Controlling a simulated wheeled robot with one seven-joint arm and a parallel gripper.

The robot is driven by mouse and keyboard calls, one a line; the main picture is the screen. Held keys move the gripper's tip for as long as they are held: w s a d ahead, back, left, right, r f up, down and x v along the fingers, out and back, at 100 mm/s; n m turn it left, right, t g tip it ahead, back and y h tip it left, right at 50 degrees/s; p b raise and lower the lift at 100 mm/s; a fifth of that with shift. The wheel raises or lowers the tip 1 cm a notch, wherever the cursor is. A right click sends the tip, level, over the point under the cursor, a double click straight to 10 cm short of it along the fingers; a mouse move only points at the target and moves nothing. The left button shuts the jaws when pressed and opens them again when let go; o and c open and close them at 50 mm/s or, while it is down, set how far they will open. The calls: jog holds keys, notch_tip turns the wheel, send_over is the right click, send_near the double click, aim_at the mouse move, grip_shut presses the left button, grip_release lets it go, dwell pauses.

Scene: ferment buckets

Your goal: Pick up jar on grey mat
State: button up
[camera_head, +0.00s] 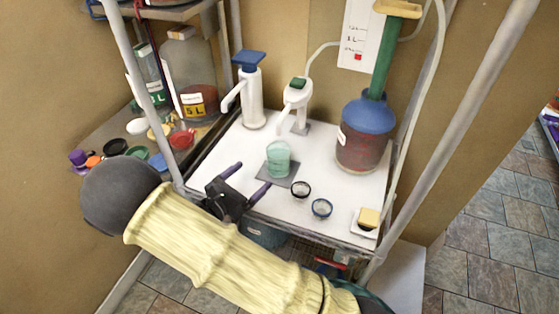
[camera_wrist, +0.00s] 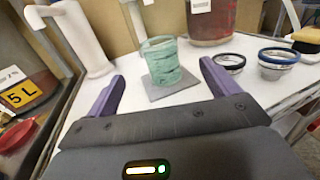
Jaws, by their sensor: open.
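The jar (camera_head: 278,158) is a small pale green, translucent vessel standing upright on a small grey mat (camera_head: 288,181) on the white table. In the wrist view the jar (camera_wrist: 162,62) stands on the grey mat (camera_wrist: 172,87) beyond my fingers, near the middle of the gap between them. My gripper (camera_head: 247,180) is open and empty, its two purple-tipped fingers apart at the table's front left edge. In the wrist view my gripper (camera_wrist: 160,85) points toward the jar without touching it.
White pump dispensers (camera_head: 252,90) (camera_head: 296,105) stand behind. A blue-topped bucket (camera_head: 359,145) is at the back right. A yellow sponge (camera_head: 369,217) lies at the right corner. Metal posts (camera_head: 141,90) flank the table.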

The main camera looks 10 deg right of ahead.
aim_at(271, 160)
jog(key=p+x, duration=0.1)
jog(key=x, duration=0.6)
jog(key=shift+w+d, duration=0.2)
jog(key=shift+w+d+p, duration=0.2)
jog(key=shift+d+p, duration=0.1)
jog(key=shift+p, duration=0.1)
jog(key=p+x, duration=0.1)
jog(key=x, duration=0.3)
jog(key=shift+w+d+f, duration=0.15)
jog(key=shift+w+d, duration=0.05)
jog(key=c, duration=1.5)
jog(key=shift+o, duration=0.2)
